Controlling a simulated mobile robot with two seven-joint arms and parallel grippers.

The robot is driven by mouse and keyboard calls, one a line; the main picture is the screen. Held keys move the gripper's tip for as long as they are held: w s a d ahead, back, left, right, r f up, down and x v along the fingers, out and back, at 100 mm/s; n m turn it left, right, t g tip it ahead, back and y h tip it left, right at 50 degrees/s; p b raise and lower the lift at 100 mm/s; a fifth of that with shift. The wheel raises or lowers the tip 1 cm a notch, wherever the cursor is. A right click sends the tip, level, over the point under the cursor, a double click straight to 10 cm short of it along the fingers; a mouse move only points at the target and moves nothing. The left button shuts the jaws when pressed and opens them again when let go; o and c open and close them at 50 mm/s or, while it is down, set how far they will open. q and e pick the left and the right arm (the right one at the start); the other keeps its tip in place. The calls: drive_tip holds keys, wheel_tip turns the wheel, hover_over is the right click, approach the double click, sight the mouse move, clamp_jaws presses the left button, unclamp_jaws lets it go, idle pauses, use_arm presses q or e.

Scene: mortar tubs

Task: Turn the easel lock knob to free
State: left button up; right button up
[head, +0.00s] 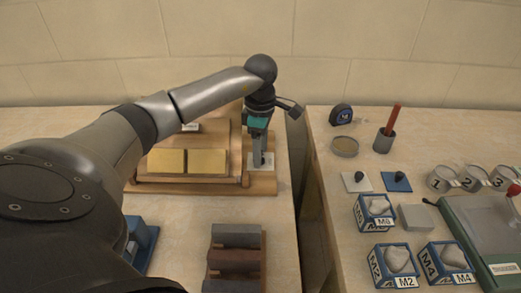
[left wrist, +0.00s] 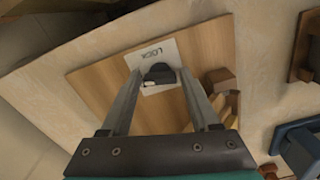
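The easel lock knob (left wrist: 158,73) is a small dark knob on a white plate marked LOCK (left wrist: 165,52). In the head view the plate (head: 254,160) lies on the right part of the wooden easel base (head: 262,186). My left gripper (head: 262,163) points down over it. In the left wrist view the two fingers of my left gripper (left wrist: 160,76) stand apart, one on each side of the knob. A narrow gap seems to show beside it, though contact is hard to judge. My right gripper is not in view.
The wooden easel (head: 240,140) carries two gold panels (head: 187,161). A rack of grey and brown blocks (head: 236,257) stands in front. Beyond a gap, the right table holds a tape measure (head: 341,115), tins, labelled boxes (head: 376,212) and a green tray (head: 470,230).

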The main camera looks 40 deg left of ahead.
use_arm(q)
clamp_jaws()
drive_tip(key=shift+r+n+p, duration=0.15)
drive_tip(key=shift+n+p, duration=0.5)
drive_tip(key=shift+n, duration=0.85)
drive_tip(key=shift+o, duration=0.4)
unclamp_jaws()
drive_tip(key=o, duration=0.3)
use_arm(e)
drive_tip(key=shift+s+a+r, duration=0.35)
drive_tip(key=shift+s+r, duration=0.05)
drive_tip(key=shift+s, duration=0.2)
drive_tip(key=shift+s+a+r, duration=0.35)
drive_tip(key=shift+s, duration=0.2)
use_arm(q)
wheel_tip(320, 180, up, 15)
drive_tip(key=p, duration=0.3)
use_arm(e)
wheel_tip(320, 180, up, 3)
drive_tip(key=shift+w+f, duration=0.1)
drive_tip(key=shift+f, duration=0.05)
